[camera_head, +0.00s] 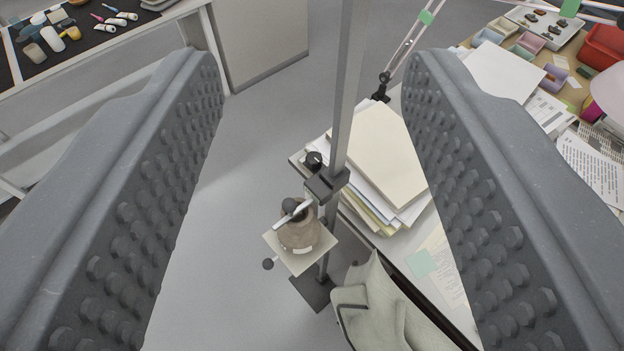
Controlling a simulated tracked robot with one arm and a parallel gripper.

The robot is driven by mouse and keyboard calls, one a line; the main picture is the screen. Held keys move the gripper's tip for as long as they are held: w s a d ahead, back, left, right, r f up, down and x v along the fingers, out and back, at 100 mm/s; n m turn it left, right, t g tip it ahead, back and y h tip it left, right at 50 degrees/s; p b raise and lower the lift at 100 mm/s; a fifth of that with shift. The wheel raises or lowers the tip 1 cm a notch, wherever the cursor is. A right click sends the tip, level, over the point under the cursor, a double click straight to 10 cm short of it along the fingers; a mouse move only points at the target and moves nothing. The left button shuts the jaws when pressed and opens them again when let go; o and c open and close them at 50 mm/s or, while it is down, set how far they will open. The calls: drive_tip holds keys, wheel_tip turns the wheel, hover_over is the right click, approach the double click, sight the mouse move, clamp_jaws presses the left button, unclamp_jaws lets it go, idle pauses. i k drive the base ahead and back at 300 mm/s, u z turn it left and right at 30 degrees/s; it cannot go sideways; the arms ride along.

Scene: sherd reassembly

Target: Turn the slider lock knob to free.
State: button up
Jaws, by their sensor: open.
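A tall grey metal post (346,95) stands between my gripper's fingers in the picture. A dark slider block (327,186) sits on the post. A round black knob (314,160) shows at its upper left and looks like the slider's lock knob. Its turn position is too small to tell. My gripper (313,75) is open and empty, with one studded grey finger on each side; neither finger appears to touch the knob or post. Below the block, a brown round vessel (299,236) sits on a pale square plate (290,265), partly under a black knob with a white rod.
Another small black knob (268,264) sticks out left of the plate. A bench with tools (65,35) is at upper left. The floor (235,200) left of the post is clear.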

sight(314, 159)
drive_tip(key=k, duration=1)
drive_tip(key=u, duration=1.15)
drive_tip(key=i, duration=2.15)
drive_tip(key=z, duration=1.65)
